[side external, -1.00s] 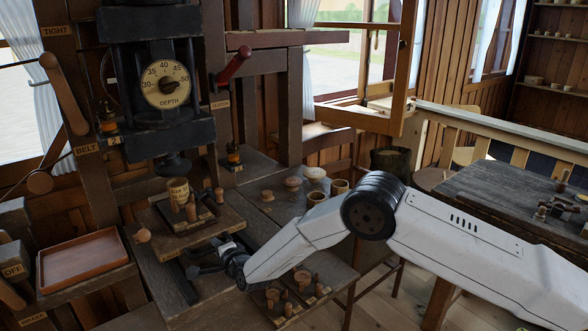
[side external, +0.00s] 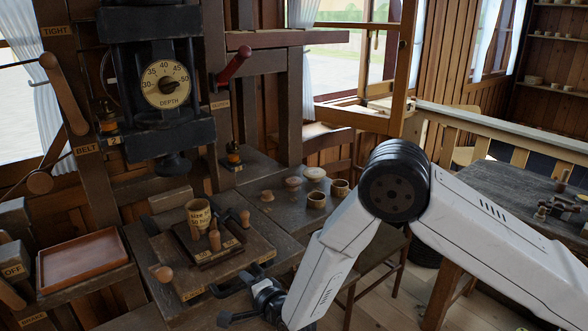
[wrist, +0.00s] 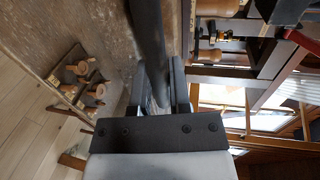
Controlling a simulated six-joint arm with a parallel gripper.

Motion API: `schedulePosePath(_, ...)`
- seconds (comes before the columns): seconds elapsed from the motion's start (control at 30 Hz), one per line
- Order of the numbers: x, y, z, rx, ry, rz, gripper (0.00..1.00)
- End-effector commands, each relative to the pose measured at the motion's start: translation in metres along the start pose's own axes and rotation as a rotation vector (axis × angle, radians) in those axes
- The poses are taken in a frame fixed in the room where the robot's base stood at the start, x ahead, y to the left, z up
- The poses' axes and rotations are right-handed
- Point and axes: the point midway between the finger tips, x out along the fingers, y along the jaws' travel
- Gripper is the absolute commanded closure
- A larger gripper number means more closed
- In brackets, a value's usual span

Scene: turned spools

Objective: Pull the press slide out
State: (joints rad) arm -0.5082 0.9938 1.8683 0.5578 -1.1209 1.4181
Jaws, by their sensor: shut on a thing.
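The press slide (side external: 172,250) is a dark wooden board on the bench under the press, standing out toward the front, clear of the press head (side external: 173,163). It bears a small plate with a wooden cup marked with a size (side external: 199,214) and several turned pegs (side external: 214,240). A dark bar handle (side external: 222,292) runs along its front edge. My gripper (side external: 243,300) is at this handle, shut on it. In the wrist view the dark bar (wrist: 148,40) passes between the fingers (wrist: 160,95). The exact contact is partly hidden.
A reddish tray (side external: 82,262) sits at left. Several small cups and bowls (side external: 316,199) stand on the bench behind right. In the wrist view, several turned pieces (wrist: 80,72) stand near the bench edge.

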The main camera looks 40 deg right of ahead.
Motion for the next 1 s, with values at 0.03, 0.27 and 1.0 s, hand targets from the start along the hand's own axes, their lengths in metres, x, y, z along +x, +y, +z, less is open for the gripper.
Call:
schedulePosePath(0.03,-0.01,0.002,0.002,-0.002,-0.004,0.002,1.0)
schedulePosePath(0.27,-0.04,0.009,0.001,-0.001,-0.003,0.001,1.0)
schedulePosePath(1.0,-0.052,0.011,0.001,0.0,-0.002,0.0,0.65)
